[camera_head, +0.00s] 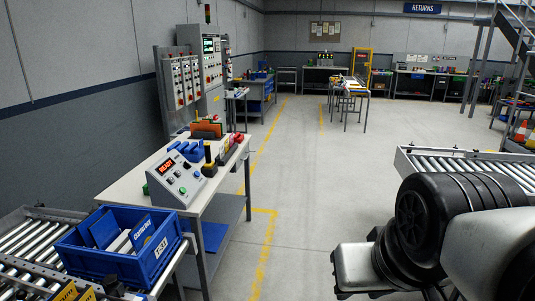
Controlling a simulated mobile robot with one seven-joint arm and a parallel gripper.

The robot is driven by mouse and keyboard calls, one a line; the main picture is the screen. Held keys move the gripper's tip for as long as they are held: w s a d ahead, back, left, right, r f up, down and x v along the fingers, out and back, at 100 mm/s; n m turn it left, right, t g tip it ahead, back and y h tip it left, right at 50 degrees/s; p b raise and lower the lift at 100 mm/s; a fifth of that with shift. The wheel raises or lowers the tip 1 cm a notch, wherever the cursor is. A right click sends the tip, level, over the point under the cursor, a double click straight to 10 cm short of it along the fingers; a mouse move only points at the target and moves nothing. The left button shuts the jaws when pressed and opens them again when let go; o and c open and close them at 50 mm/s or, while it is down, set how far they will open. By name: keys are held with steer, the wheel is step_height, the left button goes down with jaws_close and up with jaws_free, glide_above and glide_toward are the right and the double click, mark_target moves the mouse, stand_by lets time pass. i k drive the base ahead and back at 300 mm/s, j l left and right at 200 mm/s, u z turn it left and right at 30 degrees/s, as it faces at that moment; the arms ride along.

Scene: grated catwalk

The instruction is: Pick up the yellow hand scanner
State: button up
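A small upright yellow and black object (208,155) stands on the near workbench (130,190), just behind the grey control box. It may be the yellow hand scanner, but it is too small here to be sure. My arm (440,235) fills the lower right of the head view, well to the right of the bench. Its gripper fingers do not show.
The grey control box (175,180) has a red "READY" display. Blue and orange items (207,128) sit behind it. A blue crate (120,245) rests on a roller conveyor (28,245) at lower left. Another conveyor (470,165) stands right. The floor (300,190) between is clear.

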mark_target(209, 164)
steer(key=i+l+z, duration=0.1)
steer(key=i+z, duration=0.15)
steer(key=i, duration=1.3)
steer(key=i+u, duration=0.25)
steer(key=i, duration=0.2)
steer(key=i+l+u, duration=0.1)
steer(key=i+u, duration=0.15)
steer(key=i, duration=0.2)
steer(key=i+l+u, duration=0.25)
steer(key=i, duration=0.2)
steer(key=i+u, duration=0.15)
steer(key=u, duration=0.25)
steer(key=i+u, duration=0.2)
steer(key=u, duration=0.2)
steer(key=i+l+u, duration=0.1)
steer(key=u, duration=0.25)
steer(key=i+l+u, duration=0.15)
steer(key=u, duration=0.25)
steer(key=i+l+u, duration=0.15)
steer(key=u, duration=0.15)
steer(key=i+l+u, duration=0.25)
steer(key=k+j, duration=0.05)
